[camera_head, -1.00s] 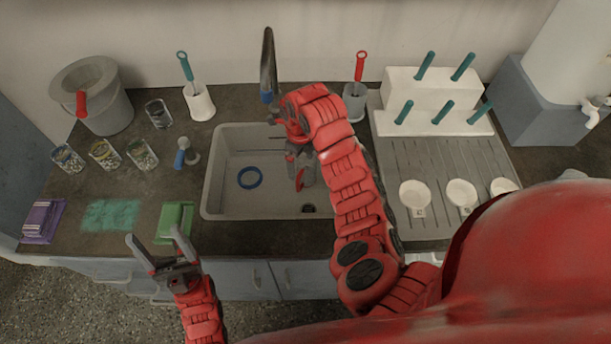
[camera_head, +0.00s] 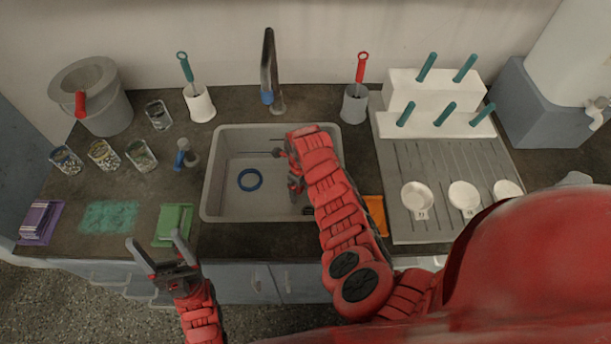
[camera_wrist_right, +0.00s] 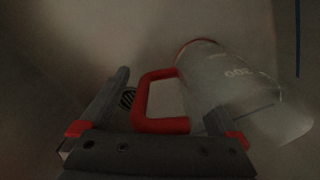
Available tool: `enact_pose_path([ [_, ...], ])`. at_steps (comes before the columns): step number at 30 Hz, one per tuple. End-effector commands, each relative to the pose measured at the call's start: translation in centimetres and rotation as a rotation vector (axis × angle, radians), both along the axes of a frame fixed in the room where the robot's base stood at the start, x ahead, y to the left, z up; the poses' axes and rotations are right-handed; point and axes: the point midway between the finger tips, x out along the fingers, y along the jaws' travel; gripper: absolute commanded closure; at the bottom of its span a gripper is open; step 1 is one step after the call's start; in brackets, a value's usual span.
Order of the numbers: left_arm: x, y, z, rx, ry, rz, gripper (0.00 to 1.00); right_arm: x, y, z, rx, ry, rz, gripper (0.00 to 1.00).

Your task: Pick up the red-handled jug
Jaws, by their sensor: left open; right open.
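The red-handled jug (camera_wrist_right: 238,95) is clear, with printed marks and a red loop handle (camera_wrist_right: 146,98). In the right wrist view it lies tilted at the right, inside the sink (camera_head: 232,203). My right arm hides it in the head view. My right gripper (camera_wrist_right: 168,92) is open and reaches down into the sink, with the red handle between its fingers; I cannot tell whether they touch it. The right finger overlaps the jug's near end in the picture. My left gripper (camera_head: 155,241) is open and empty, in front of the counter's edge.
A blue ring (camera_head: 250,180) lies in the sink, and the tap (camera_head: 268,65) stands behind it. A grey holder with a red-handled brush (camera_head: 355,104) is at the back. A draining board with white cups (camera_head: 417,198) is at the right, an orange item (camera_head: 376,214) beside it.

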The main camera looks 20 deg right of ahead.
Motion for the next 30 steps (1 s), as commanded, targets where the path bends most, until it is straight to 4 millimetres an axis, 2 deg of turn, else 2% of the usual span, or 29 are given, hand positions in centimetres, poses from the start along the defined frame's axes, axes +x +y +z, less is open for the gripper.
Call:
enact_pose_path([
  [8, 0.0, 0.0, -0.01, 0.0, 0.0, 0.0, 0.28, 0.13, -0.02, -0.31, -0.001, -0.005, 0.001, 0.06],
  [21, 0.0, 0.0, -0.01, 0.0, 0.0, 0.0, 0.28, 0.09, -0.03, -0.32, -0.001, -0.003, 0.0, 0.85],
  [24, 0.01, 0.0, -0.01, 0.0, 0.0, 0.0, 0.28, 0.09, -0.04, -0.31, -0.001, -0.003, 0.0, 1.0],
  [30, 0.0, 0.0, -0.01, 0.0, 0.0, 0.0, 0.28, 0.1, -0.05, -0.3, -0.001, -0.003, 0.0, 1.0],
])
